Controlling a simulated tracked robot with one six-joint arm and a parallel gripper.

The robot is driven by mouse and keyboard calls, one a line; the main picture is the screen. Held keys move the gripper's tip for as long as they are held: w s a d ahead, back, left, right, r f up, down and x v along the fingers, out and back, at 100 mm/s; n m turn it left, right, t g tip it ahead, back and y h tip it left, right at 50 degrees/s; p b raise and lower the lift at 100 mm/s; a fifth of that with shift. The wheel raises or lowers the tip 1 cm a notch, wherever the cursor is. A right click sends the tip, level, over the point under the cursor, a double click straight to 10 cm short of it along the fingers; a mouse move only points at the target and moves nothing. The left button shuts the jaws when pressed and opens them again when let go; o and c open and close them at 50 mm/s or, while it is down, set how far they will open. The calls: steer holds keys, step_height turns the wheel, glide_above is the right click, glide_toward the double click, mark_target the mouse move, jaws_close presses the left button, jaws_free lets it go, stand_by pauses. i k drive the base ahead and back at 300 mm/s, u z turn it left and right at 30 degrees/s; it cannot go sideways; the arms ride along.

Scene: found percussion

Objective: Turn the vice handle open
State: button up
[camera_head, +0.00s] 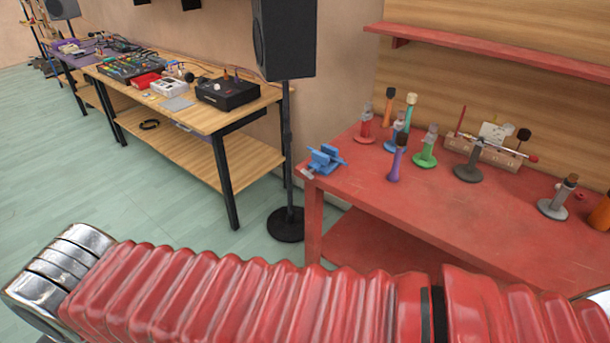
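A small blue vice (325,158) sits at the left corner of the red workbench (390,215). A short light metal piece, perhaps its handle, shows at its lower left near the bench edge; it is too small to tell how it is turned. My arm, in a ribbed red sleeve, runs across the bottom of the view, well in front of the bench. My gripper is not in view.
Several coloured stands, including a green one (427,148) and a purple one (397,160), stand right of the vice. A black speaker (284,40) on a pole rises left of the bench. A wooden table (190,112) with electronics stands further left. Open floor (90,185) lies at left.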

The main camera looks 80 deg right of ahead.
mark_target(308, 173)
steer(key=u, duration=1.4)
steer(key=k, duration=1.1)
steer(key=z, duration=1.35)
steer(key=i, duration=0.1)
